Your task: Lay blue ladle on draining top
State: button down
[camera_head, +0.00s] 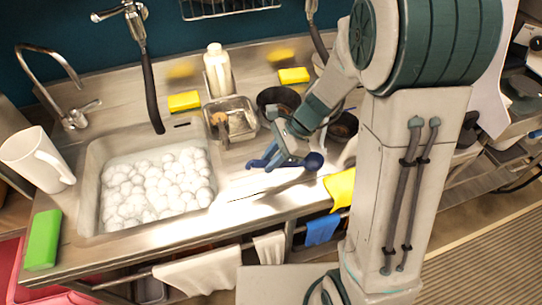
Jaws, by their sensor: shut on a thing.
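The blue ladle (314,161) shows as a dark blue bowl at the right end of a short visible length. My gripper (276,160) is shut on the ladle, just left of its bowl. The fingers hide part of the handle. The ladle is over the draining top (235,190), the bare metal surface right of the sink. I cannot tell whether the ladle touches the metal or is a little above it.
The sink (90,190) full of white foam lies to the left. Behind the gripper stand a metal tray (248,130), a dark pan (279,98) and a white bottle (218,72). A yellow cloth (341,188) hangs at the front edge. A white jug (35,158) stands far left.

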jog(key=shift+f, duration=0.7)
jog(key=c, duration=1.2)
grip_release()
jog(key=b+v, duration=0.1)
jog(key=v, duration=1.2)
jog(key=shift+d+r, duration=0.15)
jog(key=shift+r, duration=0.25)
jog(key=s+d+n+t+h, duration=0.1)
jog(key=s+d+n+h, duration=0.1)
jog(key=s+n, duration=0.2)
jog(key=s+d+r+n+t+h, duration=0.1)
jog(key=s+d+n+t+h, duration=0.1)
jog(key=s+n, duration=0.3)
jog(key=s+d+n+t+h, duration=0.1)
jog(key=s+n+t+h, duration=0.1)
jog(key=n, duration=0.4)
jog(key=shift+s+d+r+h, duration=0.1)
jog(key=shift+s+d+h, duration=0.15)
jog(key=shift+s, duration=0.35)
jog(key=shift+s+d+r+h, duration=0.15)
jog(key=shift+s+h, duration=0.1)
jog(key=shift+s, duration=0.35)
